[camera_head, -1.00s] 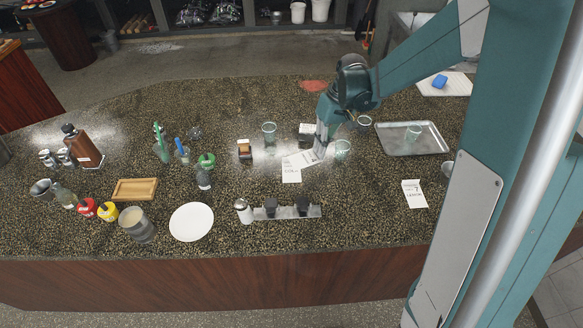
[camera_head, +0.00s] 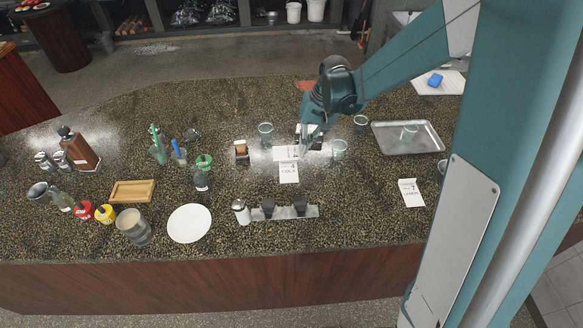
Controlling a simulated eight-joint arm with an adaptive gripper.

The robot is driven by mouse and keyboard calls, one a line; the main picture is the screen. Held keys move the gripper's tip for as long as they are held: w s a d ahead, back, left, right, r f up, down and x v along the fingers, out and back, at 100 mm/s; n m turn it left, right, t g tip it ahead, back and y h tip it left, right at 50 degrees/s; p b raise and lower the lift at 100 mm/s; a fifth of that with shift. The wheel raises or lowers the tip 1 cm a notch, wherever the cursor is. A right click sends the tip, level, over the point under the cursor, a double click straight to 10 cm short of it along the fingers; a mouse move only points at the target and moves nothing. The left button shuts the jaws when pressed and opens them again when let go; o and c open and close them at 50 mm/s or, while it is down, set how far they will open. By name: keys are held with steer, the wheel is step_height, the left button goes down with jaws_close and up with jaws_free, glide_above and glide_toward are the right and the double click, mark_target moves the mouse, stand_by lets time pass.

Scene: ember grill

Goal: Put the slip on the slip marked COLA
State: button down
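The slip marked COLA (camera_head: 289,174) lies on the speckled counter near the middle. A second white slip (camera_head: 284,153) is just behind it, its near edge meeting or overlapping the COLA slip's far edge; I cannot tell which. My gripper (camera_head: 308,151) is low over the counter at the right end of this second slip. Its fingertips are small and partly blend with the slip, so I cannot tell whether they grip it. A third slip (camera_head: 411,193), printed with a 7 and a word like LEMON, lies apart to the right.
Green-tinted glasses stand close by, one left (camera_head: 265,134) and one right (camera_head: 339,149) of my gripper. A small dark holder (camera_head: 241,152) is left of the slips. A caddy (camera_head: 285,212) and white plate (camera_head: 189,223) are in front. A metal tray (camera_head: 432,147) is right.

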glide_above(301, 171)
steer(key=shift+s+d+f, duration=0.1)
steer(key=shift+d+f, duration=0.15)
steer(key=shift+f, duration=1.2)
steer(key=shift+d+f, duration=0.2)
steer(key=shift+f, duration=1.25)
steer(key=shift+f, duration=0.1)
steer(key=shift+d+x, duration=0.25)
steer(key=shift+x, duration=0.7)
steer(key=shift+d+x, duration=0.2)
steer(key=shift+x, duration=0.75)
steer(key=shift+f, duration=0.3)
steer(key=c, duration=2.7)
jaws_free()
steer(key=shift+r, duration=0.25)
steer(key=shift+v, duration=6)
steer(key=shift+f, duration=0.1)
